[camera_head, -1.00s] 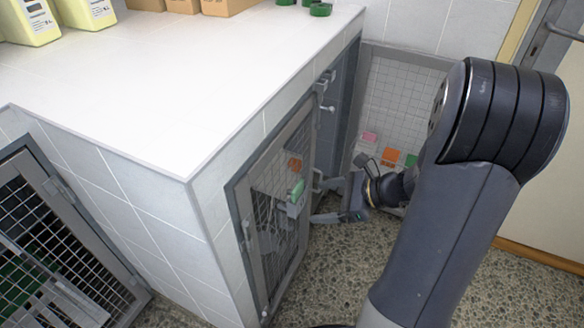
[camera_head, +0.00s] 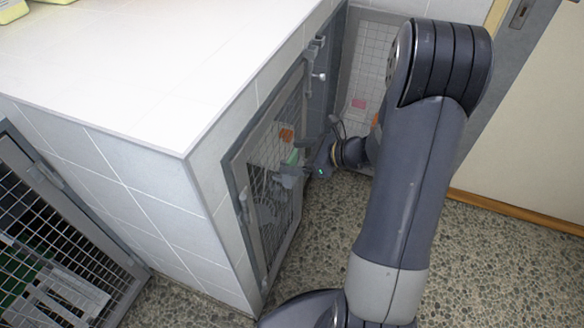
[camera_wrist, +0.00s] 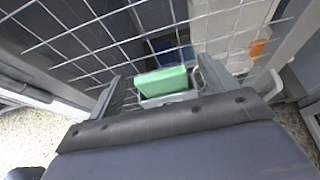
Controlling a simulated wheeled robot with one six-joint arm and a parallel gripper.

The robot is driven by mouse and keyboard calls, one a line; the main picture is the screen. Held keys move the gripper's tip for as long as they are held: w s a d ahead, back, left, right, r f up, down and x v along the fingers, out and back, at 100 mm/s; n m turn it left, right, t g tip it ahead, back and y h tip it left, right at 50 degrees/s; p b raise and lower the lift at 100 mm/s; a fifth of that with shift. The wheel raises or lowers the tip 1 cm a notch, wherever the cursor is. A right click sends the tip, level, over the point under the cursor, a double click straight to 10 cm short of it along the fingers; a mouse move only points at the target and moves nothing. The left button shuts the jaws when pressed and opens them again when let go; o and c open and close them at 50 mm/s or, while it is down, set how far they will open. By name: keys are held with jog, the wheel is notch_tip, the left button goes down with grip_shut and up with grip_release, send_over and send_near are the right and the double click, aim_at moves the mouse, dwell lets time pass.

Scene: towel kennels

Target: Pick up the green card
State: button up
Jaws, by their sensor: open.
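The green card (camera_head: 291,157) stands upright in a small grey holder on the outside of the mesh kennel door (camera_head: 265,190). In the wrist view the green card (camera_wrist: 161,80) is just ahead, in front of the wire mesh. My gripper (camera_head: 291,170) is at the door by the card, its lower finger near the holder. In the wrist view my gripper (camera_wrist: 158,92) is open, with one finger on each side of the card. I cannot tell whether either finger touches it. The card's lower part is hidden by the holder.
An orange patch (camera_head: 287,134) shows behind the mesh, and in the wrist view too (camera_wrist: 259,46). A pink card (camera_head: 358,103) is on the gridded panel at the back. Another mesh kennel door (camera_head: 45,230) is at left. The pebbled floor (camera_head: 465,245) at right is clear.

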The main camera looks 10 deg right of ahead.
jog(key=shift+x, duration=0.8)
jog(key=shift+s, duration=0.1)
jog(key=shift+c, duration=0.2)
jog(key=c, duration=1)
jog(key=shift+r, duration=0.15)
